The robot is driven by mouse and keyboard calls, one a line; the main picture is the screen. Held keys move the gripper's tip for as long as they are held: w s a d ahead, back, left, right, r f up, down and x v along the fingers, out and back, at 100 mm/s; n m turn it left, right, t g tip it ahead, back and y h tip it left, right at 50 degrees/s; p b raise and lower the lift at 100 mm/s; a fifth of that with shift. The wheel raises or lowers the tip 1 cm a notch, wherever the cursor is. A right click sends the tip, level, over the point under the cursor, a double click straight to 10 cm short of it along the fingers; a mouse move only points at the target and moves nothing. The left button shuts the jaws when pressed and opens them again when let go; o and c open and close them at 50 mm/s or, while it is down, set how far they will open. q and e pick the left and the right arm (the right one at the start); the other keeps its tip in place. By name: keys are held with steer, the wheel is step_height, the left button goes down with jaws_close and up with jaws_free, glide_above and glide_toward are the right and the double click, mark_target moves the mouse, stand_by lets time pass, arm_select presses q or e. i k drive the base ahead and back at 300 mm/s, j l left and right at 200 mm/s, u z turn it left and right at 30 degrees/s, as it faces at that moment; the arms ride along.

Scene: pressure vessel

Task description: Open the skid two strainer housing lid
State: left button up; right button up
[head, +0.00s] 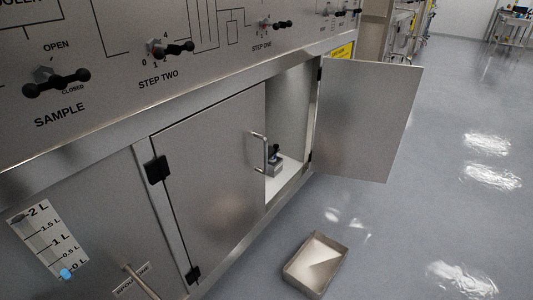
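No lid marked as the skid two strainer housing can be made out. A small grey fitting with a dark top (274,160) stands on the floor inside the open cabinet; I cannot tell whether it is the strainer housing. The cabinet's right door (370,120) is swung open to the right. Its left door (212,165) is shut, with a bar handle (263,152) at its right edge, and hides that part of the inside. Neither of my grippers is in view.
A panel above carries black valve handles, SAMPLE (56,83), STEP TWO (170,48) and STEP ONE (275,25). An open shallow tray (316,264) lies on the floor before the cabinet. A level scale (48,240) is at lower left. Floor at right is clear.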

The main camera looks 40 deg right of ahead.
mark_target(273, 151)
steer(key=u, duration=0.35)
steer(key=l+u, duration=0.25)
steer(key=l, duration=0.15)
steer(key=k+l+u, duration=0.1)
steer(key=l+u, duration=0.15)
steer(key=l, duration=0.15)
steer(key=k+l+u, duration=0.1)
steer(key=l+u, duration=0.2)
steer(key=l, duration=0.15)
steer(key=k+l, duration=0.15)
steer(key=l, duration=0.3)
steer(key=k+l+u, duration=0.1)
steer(key=l, duration=0.3)
steer(key=k+l, duration=0.15)
steer(key=l, duration=0.3)
steer(key=k+l+u, duration=0.1)
steer(key=l, duration=0.3)
steer(key=k+l, duration=0.2)
steer(key=l, duration=0.25)
steer(key=k+l+u, duration=0.1)
steer(key=l, duration=0.3)
steer(key=k+l+u, duration=0.1)
steer(key=k+l, duration=0.15)
steer(key=l, duration=0.15)
steer(key=k+l, duration=0.15)
steer(key=l, duration=0.2)
steer(key=k+l, duration=0.2)
steer(key=l, duration=0.15)
steer(key=k+l, duration=0.15)
steer(key=l, duration=0.2)
